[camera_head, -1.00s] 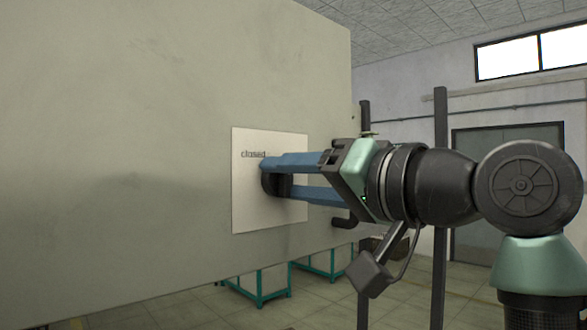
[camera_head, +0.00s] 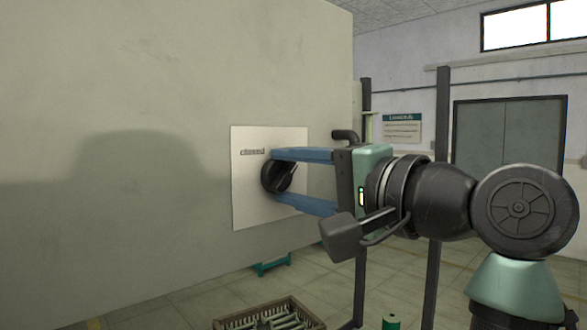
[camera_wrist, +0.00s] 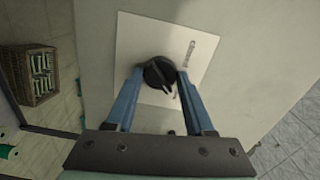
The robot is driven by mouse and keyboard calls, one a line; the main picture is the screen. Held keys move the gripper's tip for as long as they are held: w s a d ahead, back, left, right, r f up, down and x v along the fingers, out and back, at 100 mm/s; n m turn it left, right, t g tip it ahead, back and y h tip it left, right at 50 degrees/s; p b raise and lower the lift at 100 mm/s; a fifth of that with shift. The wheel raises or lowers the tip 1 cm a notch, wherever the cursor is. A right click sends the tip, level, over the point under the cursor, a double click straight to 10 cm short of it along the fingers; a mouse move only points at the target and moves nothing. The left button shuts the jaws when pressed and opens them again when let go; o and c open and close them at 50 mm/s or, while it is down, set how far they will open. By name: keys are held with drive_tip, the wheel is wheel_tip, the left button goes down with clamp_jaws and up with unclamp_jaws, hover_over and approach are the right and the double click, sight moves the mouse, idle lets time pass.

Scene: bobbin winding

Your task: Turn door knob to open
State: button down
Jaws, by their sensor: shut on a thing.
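A round black knob (camera_head: 277,177) sits on a pale square plate (camera_head: 250,205) on a large grey-green panel (camera_head: 180,90). The plate carries the word "closed" above the knob. My gripper (camera_head: 284,176) reaches the knob from the right, with one blue finger above it and one below. In the wrist view the fingers (camera_wrist: 157,84) stand on both sides of the knob (camera_wrist: 158,73), shut on it. The knob has a raised ridge across its face, partly hidden between the fingers. The panel stands flat, with no gap seen along it.
A crate (camera_head: 250,320) of green and white bobbins stands on the floor below, also in the wrist view (camera_wrist: 30,78). A dark post (camera_head: 437,180) stands behind my arm. A grey double door (camera_head: 508,135) and a wall sign (camera_head: 402,129) are farther back.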

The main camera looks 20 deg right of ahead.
idle(0.4)
drive_tip(key=shift+c, duration=1.3)
unclamp_jaws()
drive_tip(key=shift+a, duration=0.1)
drive_tip(key=v, duration=1.3)
drive_tip(key=shift+p, duration=0.35)
